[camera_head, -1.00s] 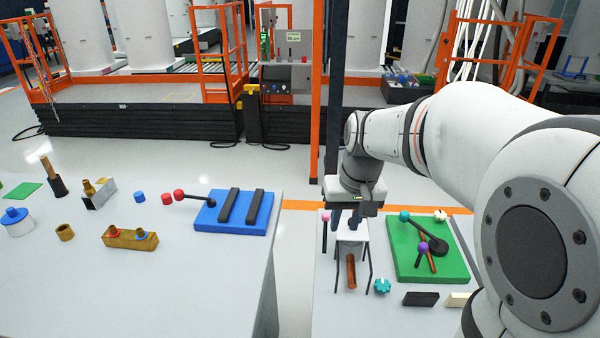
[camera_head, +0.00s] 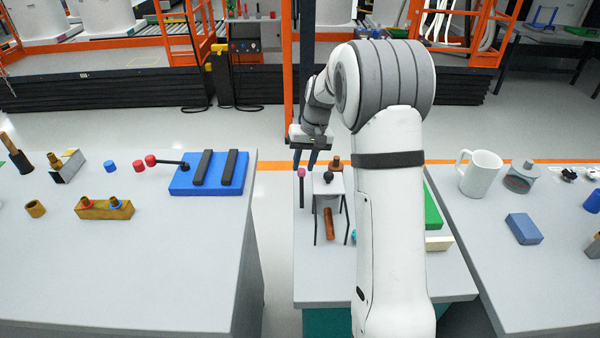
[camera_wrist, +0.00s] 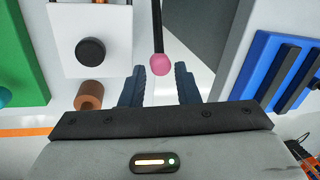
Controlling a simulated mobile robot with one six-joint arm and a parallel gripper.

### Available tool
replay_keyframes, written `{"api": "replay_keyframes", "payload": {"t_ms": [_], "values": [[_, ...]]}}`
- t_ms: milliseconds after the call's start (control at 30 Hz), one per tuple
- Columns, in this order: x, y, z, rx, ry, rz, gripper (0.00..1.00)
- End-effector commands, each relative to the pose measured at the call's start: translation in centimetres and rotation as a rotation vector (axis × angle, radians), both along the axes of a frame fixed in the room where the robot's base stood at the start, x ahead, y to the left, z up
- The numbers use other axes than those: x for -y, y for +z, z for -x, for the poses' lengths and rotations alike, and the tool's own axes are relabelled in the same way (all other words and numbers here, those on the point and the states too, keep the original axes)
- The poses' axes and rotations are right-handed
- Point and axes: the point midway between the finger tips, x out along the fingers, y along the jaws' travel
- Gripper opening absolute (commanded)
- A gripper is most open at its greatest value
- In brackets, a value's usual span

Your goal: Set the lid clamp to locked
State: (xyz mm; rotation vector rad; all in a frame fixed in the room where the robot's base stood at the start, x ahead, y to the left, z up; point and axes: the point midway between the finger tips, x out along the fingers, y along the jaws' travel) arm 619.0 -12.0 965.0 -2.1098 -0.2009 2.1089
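A dark upright rod with a pink ball tip (camera_head: 301,172) stands at the left edge of the small table; the ball also shows in the wrist view (camera_wrist: 160,64). No part is marked as the lid clamp, so I cannot tell for sure which it is. Beside the rod is a white-topped stand (camera_head: 328,186) with a black knob (camera_head: 328,177), also in the wrist view (camera_wrist: 90,50). My gripper (camera_head: 304,168) is open and empty, pointing down. In the wrist view, the pink ball appears between my fingertips (camera_wrist: 160,73), without visible grip.
A brown cylinder (camera_head: 329,222) lies under the white-topped stand. A green board (camera_head: 432,208) is partly hidden behind my arm. The left table holds a blue board (camera_head: 210,175) with black bars. The right table holds a white mug (camera_head: 480,174) and a blue block (camera_head: 523,229).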

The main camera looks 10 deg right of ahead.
Motion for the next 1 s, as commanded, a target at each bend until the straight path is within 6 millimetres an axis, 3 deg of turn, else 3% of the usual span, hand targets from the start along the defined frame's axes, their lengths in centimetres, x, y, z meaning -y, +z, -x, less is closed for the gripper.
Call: {"api": "replay_keyframes", "payload": {"t_ms": [233, 600, 933, 1000], "values": [[-0.7, -3.2, 0.0, -0.001, 0.002, 0.001, 0.29], [-0.9, -3.9, 0.0, 0.001, 0.002, 0.001, 0.29], [-0.9, -3.9, 0.0, 0.002, 0.003, 0.001, 0.02], [-0.9, -3.9, 0.0, 0.002, 0.003, 0.001, 0.00]]}}
